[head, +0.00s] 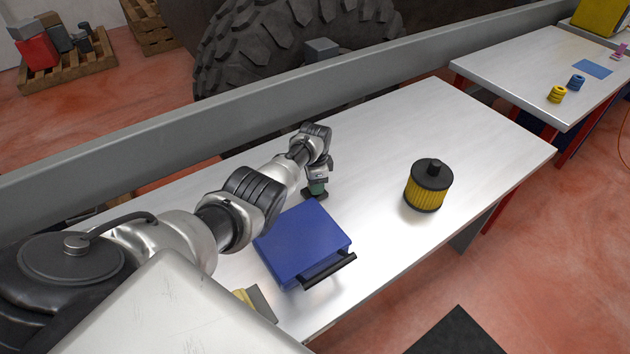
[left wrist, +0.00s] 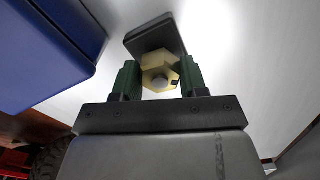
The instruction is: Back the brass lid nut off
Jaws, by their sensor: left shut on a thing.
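The brass lid nut (left wrist: 160,66) is a hex piece in the left wrist view, with a paler round end facing the camera. My left gripper (left wrist: 158,80) is shut on it, with one dark green finger on each side. A dark block (left wrist: 153,37) lies just beyond the nut. In the head view my left gripper (head: 317,186) points down at a small dark base (head: 316,195) on the bench, behind the blue case. The nut is hidden there by the fingers. I cannot tell whether the nut is still threaded. My right gripper is not in view.
A blue case (head: 302,240) with a black handle (head: 328,270) lies close in front of my left gripper. A yellow and black filter (head: 428,186) stands to the right on the white bench (head: 385,255). A grey beam (head: 130,165) runs behind. The bench's far right is clear.

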